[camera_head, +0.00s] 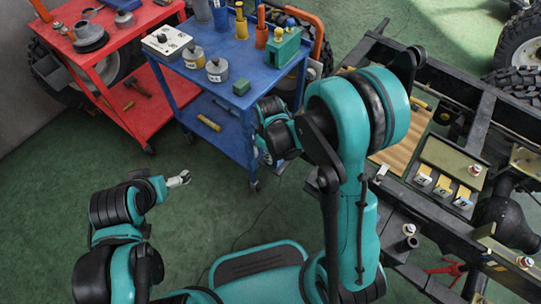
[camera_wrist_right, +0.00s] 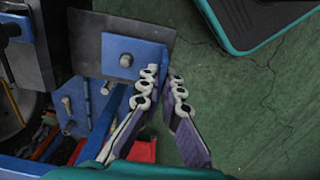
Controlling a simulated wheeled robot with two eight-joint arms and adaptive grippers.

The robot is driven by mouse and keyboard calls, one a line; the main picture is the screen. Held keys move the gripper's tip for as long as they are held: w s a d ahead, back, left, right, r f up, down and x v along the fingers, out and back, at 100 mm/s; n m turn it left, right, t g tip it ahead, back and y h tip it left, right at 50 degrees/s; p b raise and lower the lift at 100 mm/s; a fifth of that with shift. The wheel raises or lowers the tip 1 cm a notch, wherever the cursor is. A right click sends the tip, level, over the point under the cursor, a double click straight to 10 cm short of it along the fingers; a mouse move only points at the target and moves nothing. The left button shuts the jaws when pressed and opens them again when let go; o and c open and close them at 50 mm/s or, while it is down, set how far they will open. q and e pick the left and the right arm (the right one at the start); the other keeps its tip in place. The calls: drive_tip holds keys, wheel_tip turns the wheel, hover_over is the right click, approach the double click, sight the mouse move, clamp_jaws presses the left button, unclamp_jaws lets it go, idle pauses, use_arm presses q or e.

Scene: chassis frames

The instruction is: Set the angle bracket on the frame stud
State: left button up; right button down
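The chassis frame (camera_head: 428,203) with dark rails stands at the right of the head view. Pale round stud-like fittings (camera_head: 408,229) sit on it; I cannot tell which is the frame stud. A small pale upright piece (camera_head: 382,172) stands on the near rail.
The blue cart (camera_head: 180,85) holds cans, tools and a green block near my right wrist. A red cart (camera_head: 125,40) stands left of it. Green floor is open at left.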

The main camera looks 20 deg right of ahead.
drive_tip(key=shift+f, duration=0.4)
idle(0.4)
drive_tip(key=c, duration=1.6)
unclamp_jaws()
drive_tip(key=shift+c, duration=0.2)
drive_tip(key=shift+r, duration=0.1)
drive_tip(key=shift+r+p, duration=1.05)
drive_tip(key=shift+r, duration=0.4)
drive_tip(key=shift+r, duration=0.1)
wheel_tip(320, 180, up, 5)
drive_tip(key=p, duration=0.3)
drive_tip(key=shift+p, duration=0.4)
